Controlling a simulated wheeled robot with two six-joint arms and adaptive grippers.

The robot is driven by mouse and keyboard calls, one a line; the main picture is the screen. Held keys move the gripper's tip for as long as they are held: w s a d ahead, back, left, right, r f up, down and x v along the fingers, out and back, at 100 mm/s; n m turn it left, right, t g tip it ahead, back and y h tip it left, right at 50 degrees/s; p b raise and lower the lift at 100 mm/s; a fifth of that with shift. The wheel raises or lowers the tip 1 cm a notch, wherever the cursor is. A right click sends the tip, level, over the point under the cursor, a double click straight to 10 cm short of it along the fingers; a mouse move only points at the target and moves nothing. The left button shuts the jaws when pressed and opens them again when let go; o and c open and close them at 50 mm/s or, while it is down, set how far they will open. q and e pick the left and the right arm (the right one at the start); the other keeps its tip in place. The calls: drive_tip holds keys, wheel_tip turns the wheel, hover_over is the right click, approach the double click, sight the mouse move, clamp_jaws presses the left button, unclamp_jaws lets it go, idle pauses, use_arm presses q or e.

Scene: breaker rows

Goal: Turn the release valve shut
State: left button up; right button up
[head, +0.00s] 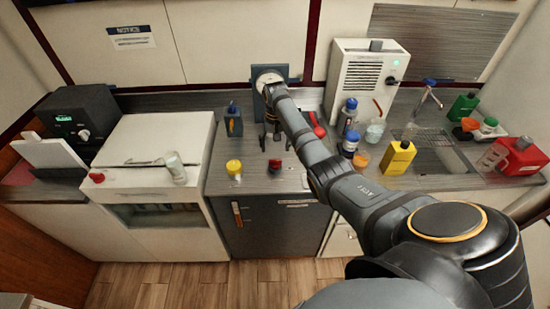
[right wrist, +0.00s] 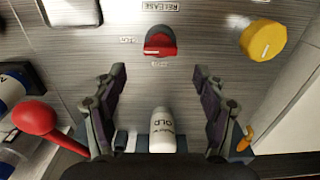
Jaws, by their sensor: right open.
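The release valve is a red knob (right wrist: 160,43) in the right wrist view, on the grey counter by an upside-down RELEASE label. In the head view the red knob (head: 275,165) is at the counter's front edge. My right gripper (right wrist: 159,72) is open and empty, its fingertips on either side of and short of the knob, not touching it. In the head view the right gripper (head: 271,141) hangs just behind the knob. My left gripper is not in view.
A yellow knob (right wrist: 264,40) is beside the red one. A white bottle (right wrist: 162,130) shows between the fingers, lower down. A red-handled lever (right wrist: 37,118) lies to one side. Bottles, including a yellow one (head: 397,158), crowd the counter's right.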

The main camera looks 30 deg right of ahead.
sight(275, 160)
wheel_tip(275, 160, down, 7)
drive_tip(key=shift+f, duration=0.1)
drive_tip(key=c, duration=1.2)
drive_tip(key=shift+o, duration=0.2)
